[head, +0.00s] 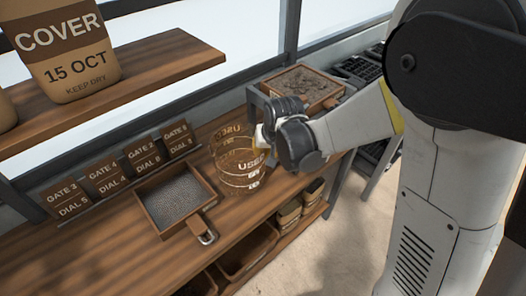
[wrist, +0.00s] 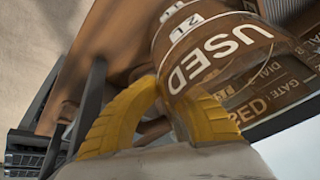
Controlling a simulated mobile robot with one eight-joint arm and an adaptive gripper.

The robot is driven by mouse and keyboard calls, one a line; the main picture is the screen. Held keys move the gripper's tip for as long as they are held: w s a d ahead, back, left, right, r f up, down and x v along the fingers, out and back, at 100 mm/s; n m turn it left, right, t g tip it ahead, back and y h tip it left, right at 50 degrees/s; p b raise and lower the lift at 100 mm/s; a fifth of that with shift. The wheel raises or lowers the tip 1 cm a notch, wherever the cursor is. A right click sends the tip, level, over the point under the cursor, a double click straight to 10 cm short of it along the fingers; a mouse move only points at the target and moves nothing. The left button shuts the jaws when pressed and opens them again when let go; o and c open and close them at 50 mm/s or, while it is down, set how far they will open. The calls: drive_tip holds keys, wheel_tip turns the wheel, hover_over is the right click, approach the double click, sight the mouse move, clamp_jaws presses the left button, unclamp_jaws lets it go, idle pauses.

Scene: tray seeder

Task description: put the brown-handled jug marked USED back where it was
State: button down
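The jug marked USED (head: 238,168) is clear with white bands and lettering. In the head view it appears upright at the bench's front part, right of the seed tray; I cannot tell if its base touches the wood. My gripper (head: 266,136) is at the jug's upper right side and hides its handle there. In the wrist view the jug (wrist: 215,50) fills the top middle, close beyond the yellow fingers of my gripper (wrist: 175,95). Something brown shows between the fingers, perhaps the handle. I cannot tell whether the fingers are closed on it.
A wooden tray of grey grains (head: 172,199) with a metal clip lies left of the jug. Gate and dial cards (head: 120,172) stand behind. A soil-filled box (head: 303,85) is at the back right. A shelf (head: 120,90) with a COVER bag (head: 66,50) overhangs the left.

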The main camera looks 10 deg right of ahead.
drive_tip(key=shift+s, duration=0.25)
drive_tip(key=c, duration=1.6)
unclamp_jaws()
drive_tip(key=shift+s, duration=0.1)
drive_tip(key=p+v, duration=0.5)
drive_tip(key=v, duration=0.7)
drive_tip(key=s+d+r+t, duration=0.1)
drive_tip(key=s+d+r, duration=0.2)
drive_tip(key=s, duration=0.2)
drive_tip(key=s+d+r+t, duration=0.1)
drive_tip(key=s+d+r, duration=0.1)
drive_tip(key=s, duration=0.3)
drive_tip(key=s+d+r+h, duration=0.1)
drive_tip(key=s+d+r, duration=0.2)
drive_tip(key=s+d, duration=0.1)
drive_tip(key=shift+s+d+r+t, duration=0.15)
drive_tip(key=shift+s+t, duration=0.05)
drive_tip(key=shift+s, duration=0.25)
drive_tip(key=shift+s+d+r+t, duration=0.15)
drive_tip(key=shift+s+t, duration=0.05)
drive_tip(key=shift+s, duration=0.2)
